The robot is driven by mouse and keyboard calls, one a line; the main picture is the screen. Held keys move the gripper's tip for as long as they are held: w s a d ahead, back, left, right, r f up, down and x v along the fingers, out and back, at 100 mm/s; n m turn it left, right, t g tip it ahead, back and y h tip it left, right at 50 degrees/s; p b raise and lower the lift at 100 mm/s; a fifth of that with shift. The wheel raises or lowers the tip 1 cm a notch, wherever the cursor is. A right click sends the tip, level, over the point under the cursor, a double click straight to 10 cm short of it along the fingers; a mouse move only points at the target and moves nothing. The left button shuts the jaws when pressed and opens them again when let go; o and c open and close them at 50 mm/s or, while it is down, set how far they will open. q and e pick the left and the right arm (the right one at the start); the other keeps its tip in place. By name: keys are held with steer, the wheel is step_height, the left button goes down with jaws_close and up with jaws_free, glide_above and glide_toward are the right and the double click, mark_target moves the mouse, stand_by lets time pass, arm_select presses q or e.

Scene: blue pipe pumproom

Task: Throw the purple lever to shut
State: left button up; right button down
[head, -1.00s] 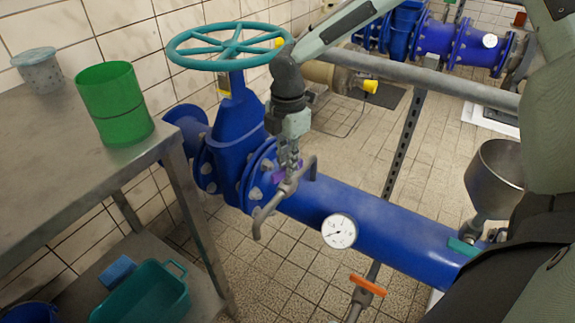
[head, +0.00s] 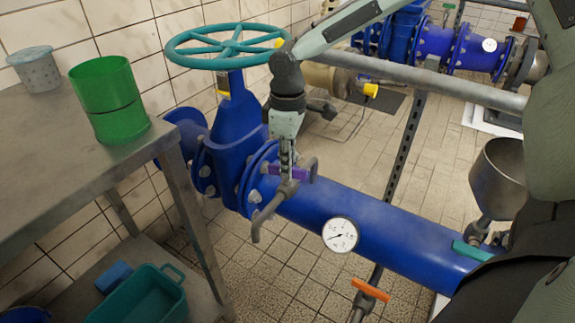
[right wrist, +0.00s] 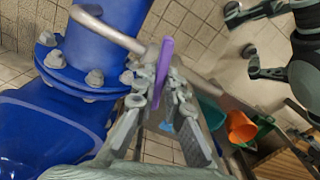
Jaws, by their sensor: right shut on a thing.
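The purple lever (head: 289,172) sits on a small valve on top of the big blue pipe (head: 375,232), lying roughly level across the head view. My right gripper (head: 287,168) reaches down from above and is shut on it. In the right wrist view the purple lever (right wrist: 163,68) runs upright in the picture between the two fingers of my right gripper (right wrist: 163,98). The fingers hide part of the lever and valve.
A teal handwheel (head: 228,46) stands beside my right wrist. A bent grey pipe (head: 268,212) and a gauge (head: 340,234) are near the lever. An orange lever (head: 370,290) lies lower. A metal table (head: 60,165) with a green cup (head: 109,100) is left.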

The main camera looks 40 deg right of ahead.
steer(key=shift+m, duration=1.1)
arm_select(q)
steer(key=shift+s+r, duration=0.45)
steer(key=shift+r, duration=0.35)
arm_select(e)
steer(key=shift+m, duration=0.8)
steer(key=c, duration=1.6)
jaws_free()
arm_select(q)
steer(key=shift+w, duration=0.1)
arm_select(e)
step_height(320, 180, up, 12)
